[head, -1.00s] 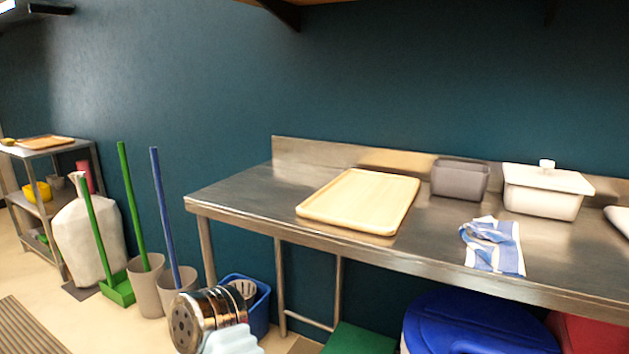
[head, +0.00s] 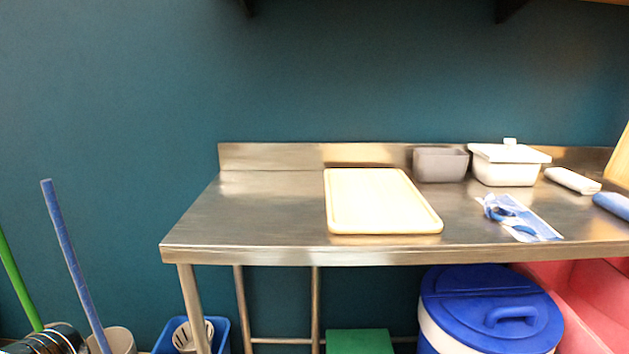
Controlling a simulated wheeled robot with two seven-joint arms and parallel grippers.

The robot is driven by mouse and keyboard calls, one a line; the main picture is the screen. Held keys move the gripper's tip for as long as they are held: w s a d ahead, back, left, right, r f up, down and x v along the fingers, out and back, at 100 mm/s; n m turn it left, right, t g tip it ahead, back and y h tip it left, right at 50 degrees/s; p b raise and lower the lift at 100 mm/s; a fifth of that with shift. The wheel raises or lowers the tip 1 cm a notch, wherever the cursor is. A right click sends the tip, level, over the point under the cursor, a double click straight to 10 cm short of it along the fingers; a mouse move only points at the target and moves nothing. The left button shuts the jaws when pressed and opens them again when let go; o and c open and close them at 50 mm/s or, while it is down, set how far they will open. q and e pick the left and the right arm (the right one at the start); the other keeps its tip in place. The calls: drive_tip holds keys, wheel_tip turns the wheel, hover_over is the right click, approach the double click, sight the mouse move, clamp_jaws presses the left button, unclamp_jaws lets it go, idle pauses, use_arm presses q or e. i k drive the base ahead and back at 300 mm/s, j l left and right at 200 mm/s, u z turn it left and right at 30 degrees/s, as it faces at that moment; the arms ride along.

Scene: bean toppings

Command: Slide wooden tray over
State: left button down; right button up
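The wooden tray (head: 375,200) is a pale, flat rectangular board with a low rim. It lies flat on the left-centre part of the steel table (head: 250,215), its near edge close to the table's front edge. Neither of my grippers shows in the head view, and nothing touches the tray.
The tabletop left of the tray is clear. A blue-lidded bin (head: 490,307) stands below. A shiny metal cylinder (head: 55,341) shows at bottom left.

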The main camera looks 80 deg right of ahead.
sight(359, 202)
drive_tip(key=i+z, duration=0.15)
drive_tip(key=z, duration=0.25)
drive_tip(key=i+z, duration=0.1)
drive_tip(key=z, duration=0.3)
drive_tip(key=i+j+z, duration=0.1)
drive_tip(key=z, duration=0.3)
drive_tip(key=i+j+z, duration=0.15)
drive_tip(key=z, duration=0.3)
drive_tip(key=j+z, duration=0.15)
drive_tip(key=z, duration=0.25)
drive_tip(key=i, duration=0.05)
